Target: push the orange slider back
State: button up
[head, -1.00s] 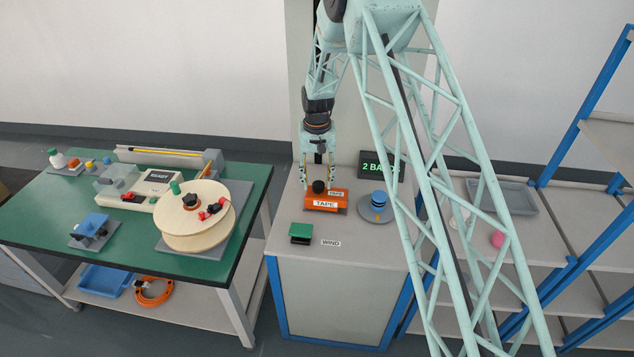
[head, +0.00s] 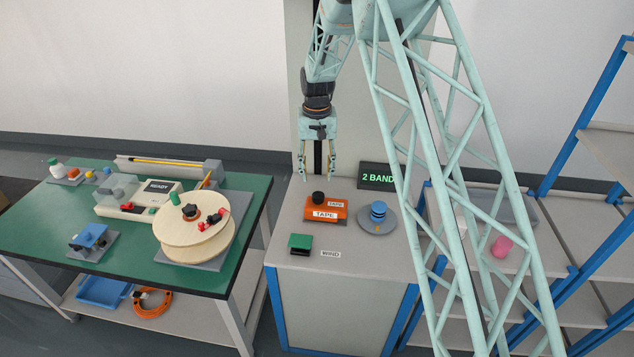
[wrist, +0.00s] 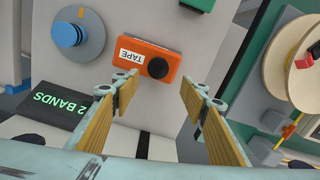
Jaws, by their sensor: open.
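The orange slider (head: 340,211) is a block marked TAPE with a black knob (head: 318,197) on its back left part, on top of the grey cabinet. In the wrist view the orange block (wrist: 172,57) and its knob (wrist: 157,67) lie beyond the fingertips. My gripper (head: 318,178) points down, above and behind the knob in the head view, with its fingers apart. In the wrist view my gripper (wrist: 156,84) is open, with nothing between the fingers and the knob roughly in line with the gap.
A blue knob on a grey dial (head: 378,213) stands right of the slider. A black screen reading 2 BANDS (head: 377,176) is behind it. A green block (head: 299,243) by a WIND label is in front. A wooden spool (head: 190,240) stands on the green table at left.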

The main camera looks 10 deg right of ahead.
jog(key=shift+r, duration=1.5)
jog(key=s+d+r+t+b, duration=0.1)
jog(key=s+d+r+b, duration=0.1)
jog(key=s+r, duration=1.05)
jog(key=s+d+r+t+b, duration=0.1)
jog(key=s+d+r+b, duration=0.15)
jog(key=s+r, duration=1)
jog(key=s+d+r+n+b, duration=0.1)
jog(key=s+r, duration=0.2)
jog(key=s, duration=0.6)
jog(key=s+d+r+b, duration=0.1)
jog(key=s+r, duration=0.1)
jog(key=s, duration=0.7)
jog(key=s+f+t+b, duration=0.2)
jog(key=s+f+b, duration=0.1)
jog(key=s, duration=1.6)
jog(key=shift+d+f, duration=0.45)
jog(key=shift+f, duration=0.15)
